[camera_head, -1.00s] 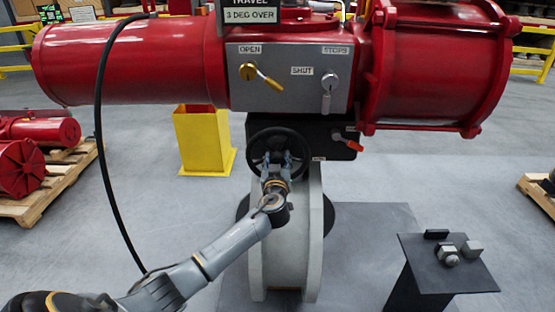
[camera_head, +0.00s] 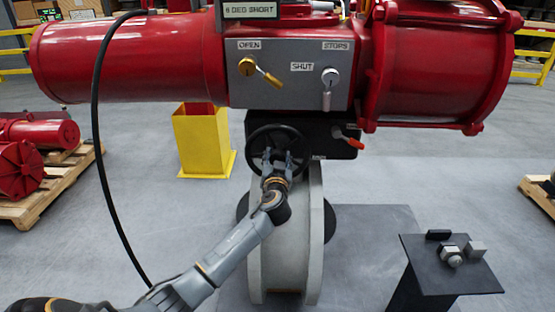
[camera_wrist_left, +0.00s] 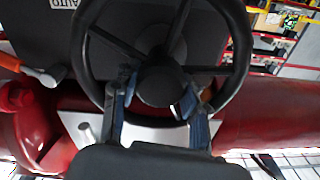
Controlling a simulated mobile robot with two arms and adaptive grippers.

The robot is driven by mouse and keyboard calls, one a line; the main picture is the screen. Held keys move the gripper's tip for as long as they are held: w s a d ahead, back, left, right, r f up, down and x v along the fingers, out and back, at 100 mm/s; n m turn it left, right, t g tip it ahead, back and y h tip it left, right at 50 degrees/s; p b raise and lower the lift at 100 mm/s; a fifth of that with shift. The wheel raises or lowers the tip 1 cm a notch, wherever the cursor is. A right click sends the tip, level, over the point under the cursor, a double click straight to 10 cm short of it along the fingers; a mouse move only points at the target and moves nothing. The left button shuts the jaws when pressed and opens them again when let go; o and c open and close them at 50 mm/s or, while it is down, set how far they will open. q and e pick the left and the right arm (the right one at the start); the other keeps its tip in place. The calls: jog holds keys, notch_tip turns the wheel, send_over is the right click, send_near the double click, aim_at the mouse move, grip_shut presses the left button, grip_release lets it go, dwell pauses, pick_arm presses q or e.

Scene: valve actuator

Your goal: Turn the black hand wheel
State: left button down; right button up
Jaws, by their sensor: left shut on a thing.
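The black hand wheel (camera_head: 278,132) sits on the dark gearbox under the red actuator. It is round and spoked, and fills the upper middle of the left wrist view (camera_wrist_left: 165,12). My left gripper (camera_head: 278,160) reaches up to its lower part from the front and is shut on it. In the left wrist view the two blue-grey fingers (camera_wrist_left: 157,105) stand on either side of the wheel's lower part, near the hub. The exact contact is partly hidden. My right gripper is not in view.
A sign (camera_head: 251,11) above reads "DEG SHORT", its digit unclear. A grey panel carries a yellow OPEN lever (camera_head: 262,72) and a grey lever (camera_head: 328,90). An orange-handled lever (camera_head: 347,138) sits right of the wheel. A black stand (camera_head: 452,278) holds small blocks at right.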

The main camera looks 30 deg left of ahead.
pick_arm(q)
jog(key=c, duration=0.7)
grip_release()
jog(key=v, duration=1.2)
jog(key=shift+a, duration=0.1)
